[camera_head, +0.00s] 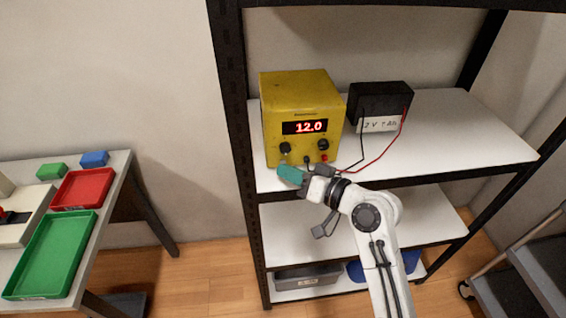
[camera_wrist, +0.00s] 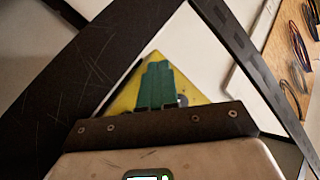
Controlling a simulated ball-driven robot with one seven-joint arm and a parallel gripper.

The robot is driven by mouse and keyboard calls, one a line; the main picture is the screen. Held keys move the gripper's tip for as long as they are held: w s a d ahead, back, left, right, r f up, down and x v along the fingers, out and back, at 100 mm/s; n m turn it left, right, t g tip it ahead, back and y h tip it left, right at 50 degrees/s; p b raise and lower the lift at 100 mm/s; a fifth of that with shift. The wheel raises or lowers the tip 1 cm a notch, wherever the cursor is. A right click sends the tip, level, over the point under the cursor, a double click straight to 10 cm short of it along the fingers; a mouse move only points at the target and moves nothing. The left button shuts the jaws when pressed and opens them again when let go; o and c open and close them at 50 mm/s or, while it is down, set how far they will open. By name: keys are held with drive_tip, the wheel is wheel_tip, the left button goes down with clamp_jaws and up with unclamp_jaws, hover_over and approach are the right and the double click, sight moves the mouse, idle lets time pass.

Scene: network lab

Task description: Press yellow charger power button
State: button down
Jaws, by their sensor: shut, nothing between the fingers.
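The yellow charger (camera_head: 300,95) stands on the upper white shelf, its red display (camera_head: 304,127) lit and reading 12.0. Two dark knobs sit below the display, with small terminals lower down. My gripper (camera_head: 286,173), with teal fingers, is shut and empty at the lower left of the charger's front face. I cannot tell whether it touches the face. No power button can be made out; the fingers cover part of the lower front. In the wrist view, the shut teal fingers (camera_wrist: 157,70) point at the yellow charger (camera_wrist: 185,70), hiding much of it.
A black battery (camera_head: 380,98) with a white label stands right of the charger, joined by red and black leads. The dark rack post (camera_head: 232,130) is close on the left. A table with green (camera_head: 52,255) and red trays stands at far left. A cart is at lower right.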

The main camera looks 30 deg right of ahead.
drive_tip(key=shift+w+d+r, duration=0.2)
drive_tip(key=shift+w, duration=0.2)
idle(1.2)
drive_tip(key=shift+s+f, duration=0.1)
drive_tip(key=shift+s, duration=0.2)
idle(0.3)
drive_tip(key=shift+s+a+f, duration=0.15)
drive_tip(key=shift+s+a, duration=0.05)
drive_tip(key=shift+s, duration=0.3)
drive_tip(key=shift+s+a+p, duration=0.15)
drive_tip(key=shift+s+a, duration=0.15)
drive_tip(key=shift+s, duration=0.5)
drive_tip(key=shift+s+a+p, duration=0.2)
drive_tip(key=shift+s+a, duration=0.05)
drive_tip(key=shift+s, duration=0.5)
drive_tip(key=shift+s+a+p, duration=0.15)
drive_tip(key=shift+s+a, duration=0.15)
drive_tip(key=shift+s, duration=0.5)
drive_tip(key=shift+a, duration=0.1)
drive_tip(key=s+p, duration=0.2)
drive_tip(key=p, duration=0.2)
drive_tip(key=s+a+p, duration=0.1)
drive_tip(key=p, duration=0.3)
drive_tip(key=shift+s, duration=0.4)
